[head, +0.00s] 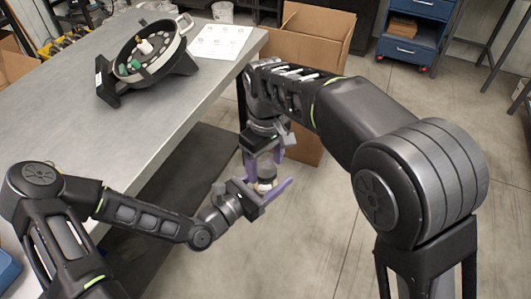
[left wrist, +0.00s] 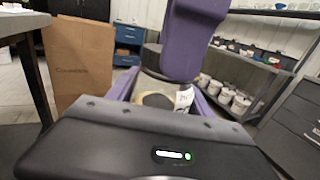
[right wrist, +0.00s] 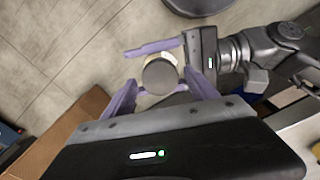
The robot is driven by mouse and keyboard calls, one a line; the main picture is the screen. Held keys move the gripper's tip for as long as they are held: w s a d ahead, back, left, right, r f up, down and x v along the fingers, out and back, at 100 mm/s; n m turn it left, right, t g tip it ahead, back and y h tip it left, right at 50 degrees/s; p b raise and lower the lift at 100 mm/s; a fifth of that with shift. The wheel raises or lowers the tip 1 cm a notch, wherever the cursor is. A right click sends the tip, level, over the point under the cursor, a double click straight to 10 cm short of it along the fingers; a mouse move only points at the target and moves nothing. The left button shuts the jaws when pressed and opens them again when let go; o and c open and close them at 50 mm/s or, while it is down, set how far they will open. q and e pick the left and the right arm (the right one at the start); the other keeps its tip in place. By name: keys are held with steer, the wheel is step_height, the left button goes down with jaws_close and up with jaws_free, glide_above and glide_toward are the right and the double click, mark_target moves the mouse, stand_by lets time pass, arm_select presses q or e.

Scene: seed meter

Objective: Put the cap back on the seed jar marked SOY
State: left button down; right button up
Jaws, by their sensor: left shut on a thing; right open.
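My left gripper (head: 270,187) is shut on the seed jar (head: 264,187), a small pale jar held in the air off the table's edge. The jar's label shows in the left wrist view (left wrist: 184,98), too small to read surely. A dark grey round cap (right wrist: 160,75) is at the jar's top; it also shows in the left wrist view (left wrist: 153,62). My right gripper (head: 264,163) points down from above, open, with its fingers on either side of the cap and gaps beside it. I cannot tell whether the cap is seated on the jar.
The metal table (head: 160,130) carries a black round seed meter (head: 150,50) and a white sheet (head: 220,42). A cardboard box (head: 305,40) stands beyond the arms, near a blue drawer cabinet (head: 415,35). Shelves with several white tubs (left wrist: 222,95) show in the left wrist view.

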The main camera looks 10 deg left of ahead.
steer(key=shift+f, duration=0.25)
steer(key=shift+c, duration=0.6)
jaws_close()
steer(key=shift+o, duration=1.3)
jaws_free()
steer(key=shift+r, duration=0.1)
steer(key=shift+r, duration=3.65)
